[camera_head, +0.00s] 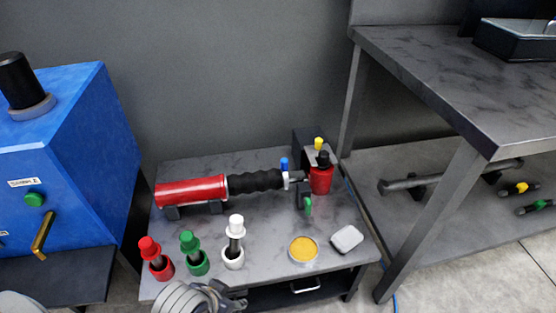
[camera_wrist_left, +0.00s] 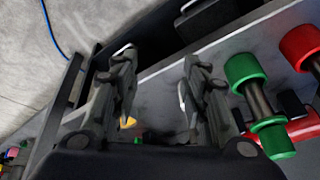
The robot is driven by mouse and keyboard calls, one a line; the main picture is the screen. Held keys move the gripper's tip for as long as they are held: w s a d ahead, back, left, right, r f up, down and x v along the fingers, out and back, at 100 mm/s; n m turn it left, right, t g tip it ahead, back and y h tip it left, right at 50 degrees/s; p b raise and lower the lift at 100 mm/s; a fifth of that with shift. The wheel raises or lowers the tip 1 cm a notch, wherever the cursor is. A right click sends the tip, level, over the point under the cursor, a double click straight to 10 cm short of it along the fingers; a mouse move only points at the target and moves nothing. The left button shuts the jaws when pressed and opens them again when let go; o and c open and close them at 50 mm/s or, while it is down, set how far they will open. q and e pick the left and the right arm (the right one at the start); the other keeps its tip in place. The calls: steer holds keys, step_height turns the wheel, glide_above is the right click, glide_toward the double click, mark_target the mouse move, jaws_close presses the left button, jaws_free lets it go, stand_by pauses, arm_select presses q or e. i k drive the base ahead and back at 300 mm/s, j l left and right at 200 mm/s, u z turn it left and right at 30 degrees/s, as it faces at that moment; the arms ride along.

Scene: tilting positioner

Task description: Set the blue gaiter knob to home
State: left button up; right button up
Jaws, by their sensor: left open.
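A small blue knob (camera_head: 284,163) stands upright at the right end of a black ribbed gaiter (camera_head: 255,180) on the low grey table. The gaiter joins a red cylinder (camera_head: 190,191) on its left. My left gripper (camera_head: 232,299) is at the table's front edge, well in front of the blue knob and apart from it. In the left wrist view my left gripper (camera_wrist_left: 158,92) is open, with nothing visible between its fingertips. The blue knob cannot be made out in that view. My right gripper is in neither view.
Red (camera_head: 155,258), green (camera_head: 194,254) and white (camera_head: 234,243) upright handles stand along the table's front. A yellow-topped disc (camera_head: 303,249) and pale block (camera_head: 347,239) lie front right. A red bottle-like part (camera_head: 321,177) and green lever (camera_head: 308,205) stand right of the knob.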

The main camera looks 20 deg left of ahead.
mark_target(284, 168)
steer(key=i+j+u, duration=0.1)
steer(key=u, duration=0.4)
steer(key=i+u, duration=0.2)
steer(key=u, duration=0.25)
steer(key=i+u, duration=0.2)
steer(key=u, duration=0.3)
